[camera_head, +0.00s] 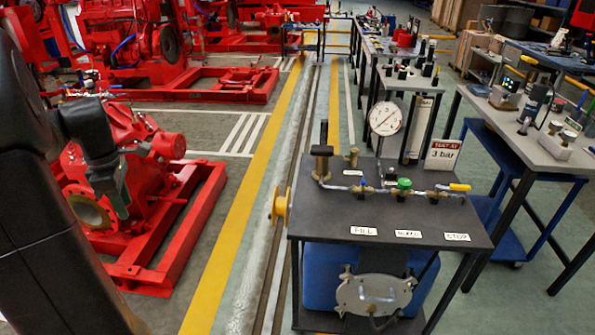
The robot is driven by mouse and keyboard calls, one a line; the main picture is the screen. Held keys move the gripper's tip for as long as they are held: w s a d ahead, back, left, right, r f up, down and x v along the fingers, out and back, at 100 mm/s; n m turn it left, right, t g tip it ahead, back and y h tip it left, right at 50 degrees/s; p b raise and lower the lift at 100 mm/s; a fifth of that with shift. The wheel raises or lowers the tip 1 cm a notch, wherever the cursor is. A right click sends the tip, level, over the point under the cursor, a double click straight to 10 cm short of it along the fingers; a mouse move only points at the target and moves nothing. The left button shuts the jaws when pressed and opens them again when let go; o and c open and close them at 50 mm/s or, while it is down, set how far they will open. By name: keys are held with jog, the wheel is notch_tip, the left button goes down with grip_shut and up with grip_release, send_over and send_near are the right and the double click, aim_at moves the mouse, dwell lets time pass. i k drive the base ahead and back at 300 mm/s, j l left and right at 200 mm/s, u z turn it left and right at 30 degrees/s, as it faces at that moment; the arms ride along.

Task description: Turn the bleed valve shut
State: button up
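A small dark bench (330,212) stands right of centre, with a pipe run along its top. A green round knob (404,184) sits on the pipe behind the middle label (408,234), which seems to read BLEED; how far it is turned cannot be told. A yellow handle (460,187) is at the pipe's right end, behind the STOP label (457,237). A FILL label (363,231) is at left. A round white gauge (386,118) stands above the pipe. My gripper (117,198) hangs at the left, well away from the bench, touching none of these; its finger gap is unclear.
A sign (443,155) reads TEST AT 3 bar. A red pumpset (140,150) is behind my arm at left. A yellow-striped floor lane (245,225) runs clear between it and the bench. Other benches (540,150) with tools stand at right.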

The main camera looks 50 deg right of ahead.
aim_at(404, 183)
jog(key=l+z, duration=0.1)
jog(key=z, duration=0.35)
jog(key=l+z, duration=0.1)
jog(key=z, duration=0.3)
jog(key=l+z, duration=0.1)
jog(key=z, duration=0.35)
jog(key=i+z, duration=0.1)
jog(key=z, duration=0.3)
jog(key=i+l, duration=0.35)
jog(key=l, duration=0.15)
jog(key=i+l+z, duration=0.15)
jog(key=i+l, duration=0.15)
jog(key=l, duration=0.15)
